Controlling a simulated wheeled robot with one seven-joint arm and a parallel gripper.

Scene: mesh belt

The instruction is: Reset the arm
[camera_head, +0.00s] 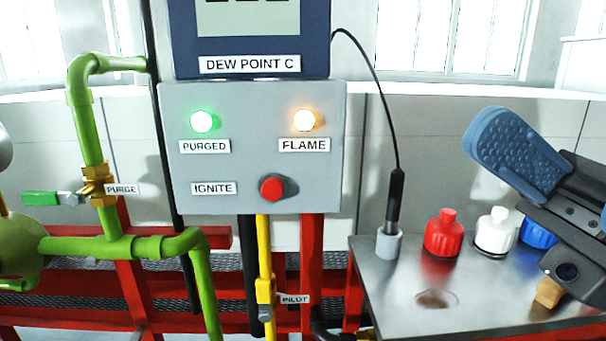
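My gripper (515,152) is at the right edge of the head view, raised above the steel table. I see a blue textured finger pad pointing up and to the left, with dark arm links behind it running out of frame.
Below my arm, the steel table (395,315) carries red (444,236), white (495,234) and blue (538,234) capped items, a tan block (549,292) and a probe in a holder (388,243). The grey control box (240,165) shows PURGED and FLAME lit. Green pipes (90,135) stand left.

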